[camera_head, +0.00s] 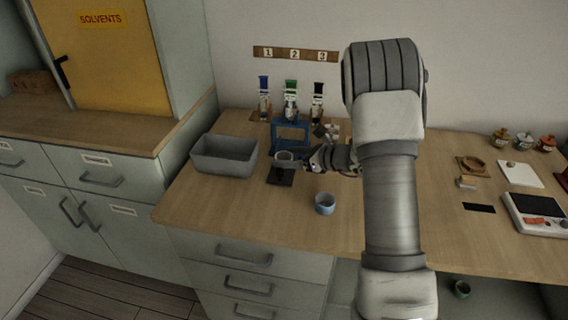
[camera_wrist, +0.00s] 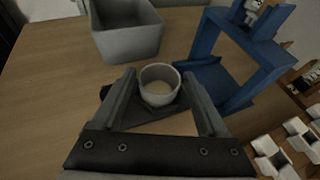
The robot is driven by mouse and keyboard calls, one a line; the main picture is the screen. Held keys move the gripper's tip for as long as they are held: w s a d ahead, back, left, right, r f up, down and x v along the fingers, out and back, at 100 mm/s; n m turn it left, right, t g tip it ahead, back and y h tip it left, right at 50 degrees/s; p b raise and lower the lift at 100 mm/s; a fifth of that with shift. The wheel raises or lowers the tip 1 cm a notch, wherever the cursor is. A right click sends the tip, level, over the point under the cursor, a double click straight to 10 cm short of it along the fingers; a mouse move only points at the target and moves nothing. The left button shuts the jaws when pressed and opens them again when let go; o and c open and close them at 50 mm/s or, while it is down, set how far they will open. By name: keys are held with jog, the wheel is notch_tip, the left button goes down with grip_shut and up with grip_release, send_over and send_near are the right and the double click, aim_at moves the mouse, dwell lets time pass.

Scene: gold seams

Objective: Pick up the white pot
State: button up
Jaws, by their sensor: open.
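The white pot (camera_wrist: 159,97) is a small, round, open-topped cup, upright on a dark pad (camera_wrist: 150,121) in the wrist view. It also shows in the head view (camera_head: 284,157), left of my gripper. My gripper (camera_wrist: 160,78) is open, with one finger on each side of the pot in the wrist view. I cannot tell whether either finger touches it. The pot's lower near side is partly hard to make out against the pad.
A grey bin (camera_head: 224,157) stands left of the pot. A blue frame (camera_head: 291,133) is close behind it, below bottles with coloured tops. A pale blue cup (camera_head: 325,204) stands nearer the bench's front edge. A scale (camera_head: 538,214) is far right.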

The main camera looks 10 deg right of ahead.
jog(key=c, duration=1.1)
jog(key=shift+r, duration=0.1)
